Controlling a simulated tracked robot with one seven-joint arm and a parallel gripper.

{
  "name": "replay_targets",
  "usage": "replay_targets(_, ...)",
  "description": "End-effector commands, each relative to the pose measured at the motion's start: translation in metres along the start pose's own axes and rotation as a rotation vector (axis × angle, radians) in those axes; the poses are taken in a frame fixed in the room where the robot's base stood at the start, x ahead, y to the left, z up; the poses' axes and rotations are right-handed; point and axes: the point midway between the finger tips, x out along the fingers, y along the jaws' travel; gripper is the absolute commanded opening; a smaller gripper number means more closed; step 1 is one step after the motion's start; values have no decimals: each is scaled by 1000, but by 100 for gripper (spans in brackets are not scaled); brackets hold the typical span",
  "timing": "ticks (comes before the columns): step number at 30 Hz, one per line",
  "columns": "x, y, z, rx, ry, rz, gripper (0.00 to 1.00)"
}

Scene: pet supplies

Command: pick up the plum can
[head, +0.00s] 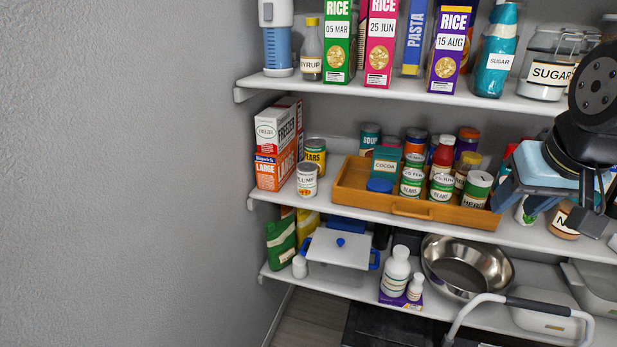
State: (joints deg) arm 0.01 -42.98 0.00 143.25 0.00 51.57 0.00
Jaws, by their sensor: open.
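The plum can (307,181) is a small upright can with a white label reading "PLUMS". It stands near the left end of the middle shelf, close to the front edge. A can with a yellow label (315,152) stands just behind it. My gripper (550,206) is at the right side of the view, in front of the middle shelf, with its fingers apart and nothing seen between them. It is well to the right of the plum can, with the wooden tray between them in the picture. The plum can is fully in view apart from its back.
Freezer bag boxes (274,150) stand left of the plum can. A wooden tray (410,208) of cans and jars stands to its right. The upper shelf (400,92) passes above. The lower shelf holds a lidded white container (338,250) and a steel bowl (466,266).

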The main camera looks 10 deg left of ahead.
Motion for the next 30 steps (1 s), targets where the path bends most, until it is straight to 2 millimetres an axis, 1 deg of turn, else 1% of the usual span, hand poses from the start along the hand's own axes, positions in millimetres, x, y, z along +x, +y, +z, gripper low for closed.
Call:
replay_targets(4, 0, 0, 0, 0, 0, 0, 43)
replay_targets(5, 0, 0, 0, 0, 0, 0, 44)
replay_targets(8, 1, -2, -4, -3, 5, -8, 54)
replay_targets(11, 5, -12, -18, -13, 27, -39, 64)
replay_targets(12, 8, -22, -27, -15, 44, -59, 67)
replay_targets(14, 13, -36, -45, -24, 73, -97, 73)
replay_targets(17, 24, -62, -80, -33, 136, -170, 83)
replay_targets(18, 29, -74, -95, -32, 164, -198, 87)
replay_targets(21, 41, -103, -130, -26, 231, -261, 96)
replay_targets(22, 45, -112, -141, -22, 250, -278, 98)
replay_targets(27, 68, -162, -192, 12, 353, -350, 98)
replay_targets(30, 83, -190, -217, 41, 410, -373, 98)
